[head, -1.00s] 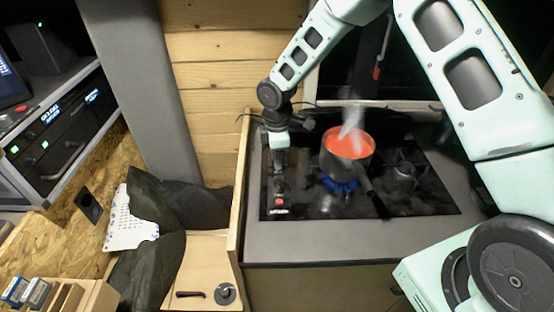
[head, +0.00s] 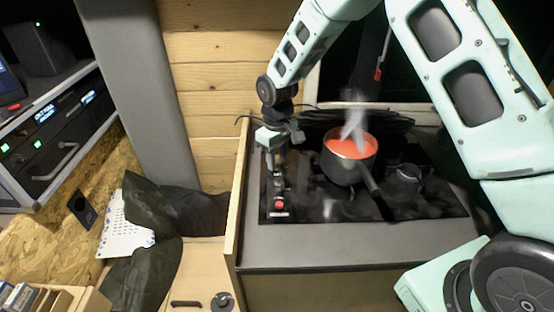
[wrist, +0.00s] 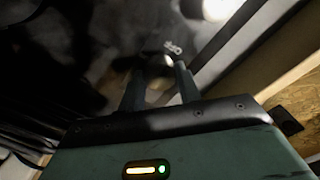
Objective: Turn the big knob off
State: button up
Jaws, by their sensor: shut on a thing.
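The big knob (wrist: 158,84) shows in the wrist view as a dim round shape between the two fingers of my gripper (wrist: 159,88). My gripper is shut on it. In the head view my gripper (head: 276,182) points down at the left side of the black stove top (head: 325,208), and the knob is mostly hidden by the fingers. A pot (head: 343,168) of orange-red food stands on the stove, steam rising from it. No flame shows under the pot.
A small red-topped control (head: 279,205) sits just in front of my gripper. The pot's handle (head: 369,180) points toward the front right. A dark kettle-like thing (head: 405,178) stands right of the pot. A wooden panel (head: 238,195) edges the stove's left side.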

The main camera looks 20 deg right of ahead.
aim_at(277, 159)
jog(key=shift+m, duration=0.8)
jog(key=o, duration=1)
jog(key=shift+c, duration=0.2)
notch_tip(277, 159, up, 17)
jog(key=b, duration=0.3)
jog(key=shift+r, duration=0.2)
